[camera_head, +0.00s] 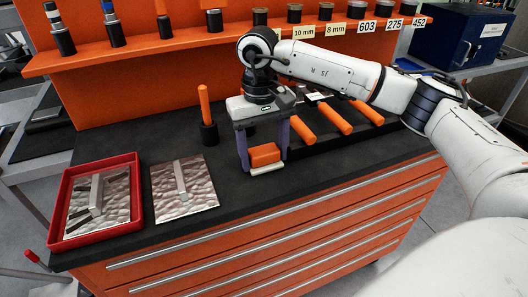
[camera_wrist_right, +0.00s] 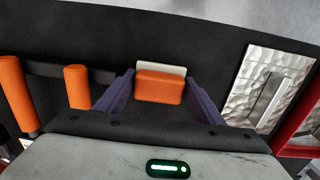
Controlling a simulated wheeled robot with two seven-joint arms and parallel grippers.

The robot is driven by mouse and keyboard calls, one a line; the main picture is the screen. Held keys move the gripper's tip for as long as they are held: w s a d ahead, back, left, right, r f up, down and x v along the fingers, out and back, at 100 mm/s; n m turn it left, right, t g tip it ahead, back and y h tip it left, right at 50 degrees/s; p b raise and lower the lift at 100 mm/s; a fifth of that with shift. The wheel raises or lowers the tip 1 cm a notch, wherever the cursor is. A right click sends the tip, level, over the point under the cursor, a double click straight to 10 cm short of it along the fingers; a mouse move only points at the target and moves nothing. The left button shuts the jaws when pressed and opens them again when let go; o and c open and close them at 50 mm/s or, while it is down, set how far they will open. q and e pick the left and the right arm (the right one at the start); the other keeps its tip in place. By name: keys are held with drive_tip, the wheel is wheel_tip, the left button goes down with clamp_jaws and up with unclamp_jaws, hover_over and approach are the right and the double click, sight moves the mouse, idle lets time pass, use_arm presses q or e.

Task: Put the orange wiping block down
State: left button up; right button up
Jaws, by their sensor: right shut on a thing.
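The orange wiping block (camera_head: 264,154) has a thin white pad under it and sits between the two purple fingers of my right gripper (camera_head: 264,160). The gripper points down over the front part of the black bench top (camera_head: 225,222). In the right wrist view, the orange block (camera_wrist_right: 160,88) and its white pad (camera_wrist_right: 161,68) show between the fingertips, and my right gripper (camera_wrist_right: 160,92) is shut on it. I cannot tell whether the pad touches the bench. My left gripper is not in view.
Left of the block lies a hammered metal plate (camera_head: 200,198); farther left, a red tray (camera_head: 138,185) holds another. An orange handle (camera_head: 205,105) stands in a black holder behind. Orange-handled tools (camera_head: 333,118) lie to the right. An orange shelf (camera_head: 170,44) runs along the back.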

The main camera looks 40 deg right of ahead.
sight(261, 150)
drive_tip(key=o, duration=0.8)
drive_tip(key=shift+f, duration=0.15)
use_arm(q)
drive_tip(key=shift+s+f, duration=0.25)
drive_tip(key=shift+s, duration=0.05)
use_arm(e)
drive_tip(key=shift+o, duration=0.9)
wheel_tip(261, 150, up, 12)
drive_tip(key=shift+w+a+r, duration=0.15)
drive_tip(key=shift+w+r, duration=0.05)
